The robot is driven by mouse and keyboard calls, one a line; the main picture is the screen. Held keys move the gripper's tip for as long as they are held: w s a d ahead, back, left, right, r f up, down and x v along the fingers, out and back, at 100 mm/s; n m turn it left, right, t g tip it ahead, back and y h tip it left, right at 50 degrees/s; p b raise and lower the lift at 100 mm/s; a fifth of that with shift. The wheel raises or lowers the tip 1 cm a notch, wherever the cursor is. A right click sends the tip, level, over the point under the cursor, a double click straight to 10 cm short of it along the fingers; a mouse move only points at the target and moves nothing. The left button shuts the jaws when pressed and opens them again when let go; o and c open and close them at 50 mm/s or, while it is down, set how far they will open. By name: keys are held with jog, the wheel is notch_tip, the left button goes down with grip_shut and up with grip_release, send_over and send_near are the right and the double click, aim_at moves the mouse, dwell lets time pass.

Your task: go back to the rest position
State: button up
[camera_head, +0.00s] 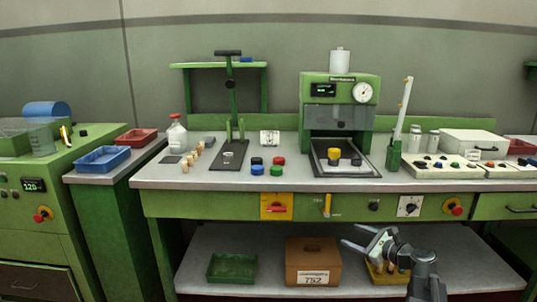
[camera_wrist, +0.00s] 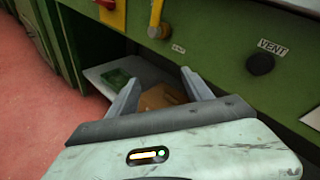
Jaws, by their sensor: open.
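My gripper (camera_head: 351,236) is open and empty in the head view, with its fingers pointing left. It is in front of the bench's green front panel (camera_head: 236,206), below the worktop, above the lower shelf (camera_head: 258,244). In the wrist view my gripper (camera_wrist: 161,75) shows its two fingers spread apart, with the brown box (camera_wrist: 160,97) visible beyond them and nothing held. Several cork stoppers (camera_head: 190,162) stand on the worktop at the left, far from my gripper.
On the shelf are a green tray (camera_head: 231,268), the brown box (camera_head: 312,250) and a yellow bin (camera_head: 372,270) partly behind my arm. A "VENT" knob (camera_wrist: 260,63) and a yellow handle (camera_wrist: 157,20) stick out of the panel. Red floor (camera_wrist: 40,100) is open at left.

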jog(key=s+a+f+n+g+y, duration=0.1)
jog(key=a+f+n+g, duration=0.15)
jog(key=a, duration=0.45)
jog(key=s+a+f+n+g, duration=0.1)
jog(key=a+f+n+g, duration=0.15)
jog(key=a, duration=0.55)
jog(key=s+a+f+n+g+h, duration=0.2)
jog(key=s+a+f+n+g, duration=0.2)
jog(key=s+a+f+n, duration=0.45)
jog(key=s+f+n+g+h, duration=0.2)
jog(key=s+f+n+h, duration=0.2)
jog(key=n, duration=0.1)
jog(key=s+d+f+n+g+h, duration=0.1)
jog(key=s+d+n+g+h, duration=0.2)
jog(key=d+n, duration=0.4)
notch_tip(320, 180, up, 34)
jog(key=s+d+t+p, duration=0.1)
jog(key=p, duration=3.3)
jog(key=shift+m, duration=0.45)
